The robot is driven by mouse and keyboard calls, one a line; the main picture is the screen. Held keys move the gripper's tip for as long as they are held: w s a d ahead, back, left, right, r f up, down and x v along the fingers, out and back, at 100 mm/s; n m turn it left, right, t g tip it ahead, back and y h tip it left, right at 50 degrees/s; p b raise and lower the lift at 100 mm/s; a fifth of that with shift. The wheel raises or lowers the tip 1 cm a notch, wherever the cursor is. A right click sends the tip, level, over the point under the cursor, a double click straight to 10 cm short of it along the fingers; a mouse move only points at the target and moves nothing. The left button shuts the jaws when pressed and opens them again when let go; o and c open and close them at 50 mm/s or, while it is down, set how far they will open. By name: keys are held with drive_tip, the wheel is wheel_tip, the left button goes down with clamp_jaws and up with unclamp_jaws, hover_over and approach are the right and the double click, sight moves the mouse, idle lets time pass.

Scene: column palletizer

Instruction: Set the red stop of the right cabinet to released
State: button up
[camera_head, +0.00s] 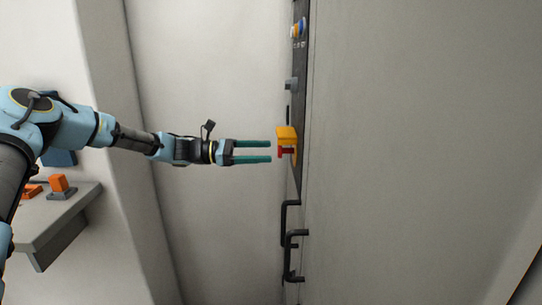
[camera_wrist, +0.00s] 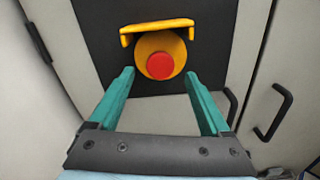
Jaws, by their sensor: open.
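The red stop (camera_head: 287,152) sits on the dark panel strip of the cabinet, under a yellow hood (camera_head: 287,133). In the wrist view the red stop (camera_wrist: 160,66) is a round button on a yellow disc (camera_wrist: 148,45), with the yellow hood (camera_wrist: 157,26) above it. My gripper (camera_head: 271,151) is open and empty, level with the button and just left of it. In the wrist view my gripper's green fingers (camera_wrist: 160,78) lie to either side of the button's lower part, apart from it. Whether the button is pressed in or out I cannot tell.
Black handles (camera_head: 290,240) stick out below the panel; one handle (camera_wrist: 274,112) shows at right in the wrist view. Blue and orange knobs (camera_head: 298,28) sit higher on the strip. A grey shelf (camera_head: 60,215) with orange items stands at left.

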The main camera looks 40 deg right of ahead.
drive_tip(key=b+v, duration=0.2)
drive_tip(key=v, duration=0.5)
drive_tip(key=shift+a, duration=0.2)
drive_tip(key=shift+w, duration=0.15)
drive_tip(key=shift+f, duration=0.1)
